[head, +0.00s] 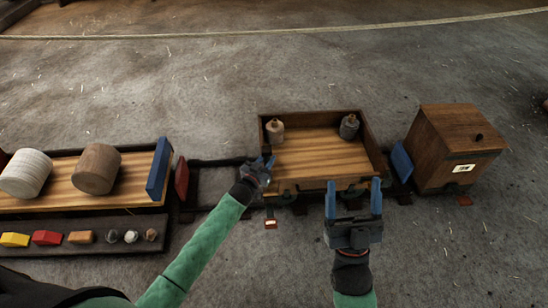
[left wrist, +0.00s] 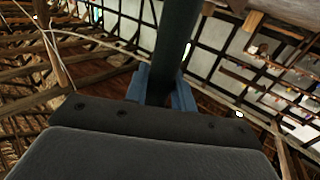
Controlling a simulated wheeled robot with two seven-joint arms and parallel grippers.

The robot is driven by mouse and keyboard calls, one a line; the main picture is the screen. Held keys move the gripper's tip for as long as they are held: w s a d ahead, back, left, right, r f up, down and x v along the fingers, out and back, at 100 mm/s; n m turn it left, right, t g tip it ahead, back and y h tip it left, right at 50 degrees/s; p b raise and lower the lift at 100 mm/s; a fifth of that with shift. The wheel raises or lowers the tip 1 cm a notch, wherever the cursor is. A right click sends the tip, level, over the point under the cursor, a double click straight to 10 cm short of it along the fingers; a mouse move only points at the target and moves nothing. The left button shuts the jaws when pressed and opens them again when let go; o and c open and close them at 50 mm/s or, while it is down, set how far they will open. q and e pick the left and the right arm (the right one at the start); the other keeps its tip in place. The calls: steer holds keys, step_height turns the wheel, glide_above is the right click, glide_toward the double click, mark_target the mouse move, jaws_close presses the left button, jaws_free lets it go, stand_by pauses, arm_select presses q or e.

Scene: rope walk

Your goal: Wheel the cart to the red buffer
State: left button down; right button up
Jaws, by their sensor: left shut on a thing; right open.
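The cart (head: 325,150) is a shallow wooden tray on a track in the middle of the head view. The red buffer (head: 181,178) stands at the left end of the track, apart from the cart with a gap between them. The blue buffer (head: 401,162) stands at the right, close to the cart's right end. My left gripper (head: 264,166) is at the cart's near left corner; in the left wrist view a dark bar (left wrist: 175,50) runs between its blue fingers. My right gripper (head: 354,190) is open and empty in front of the cart's near side.
Two small bottle-like items (head: 275,130) (head: 349,126) stand in the cart. A wooden box (head: 455,148) is at right. A wooden bench (head: 60,195) with two cylinders and a blue end panel is at left, with a dark strip of small pieces (head: 80,238) before it.

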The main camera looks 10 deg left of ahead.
steer(key=w+a+f+g+h+p, duration=0.15)
steer(key=f+g, duration=0.35)
steer(key=f, duration=0.9)
steer(key=w+a+f+g+h+p, duration=0.15)
steer(key=f+g, duration=0.45)
steer(key=f, duration=0.8)
arm_select(q)
steer(key=s+a+p, duration=0.1)
steer(key=s+a, duration=0.3)
steer(key=a, duration=0.8)
steer(key=s+a+p, duration=0.2)
steer(key=s+a, duration=0.2)
steer(key=a, duration=0.9)
steer(key=s+a+p, duration=0.1)
steer(key=s+a, duration=0.3)
steer(key=a, duration=0.8)
steer(key=shift+a+p, duration=0.25)
steer(key=shift+p, duration=0.05)
arm_select(e)
steer(key=s+d+f+g, duration=0.1)
steer(key=s+f+g, duration=0.3)
steer(key=s+f, duration=0.3)
steer(key=s+d+f+g+h, duration=0.1)
steer(key=s+f+g, duration=0.4)
steer(key=f, duration=0.9)
steer(key=shift+s+f+m, duration=0.25)
steer(key=shift+s+m, duration=0.15)
steer(key=shift+s, duration=0.5)
arm_select(q)
steer(key=shift+a, duration=0.1)
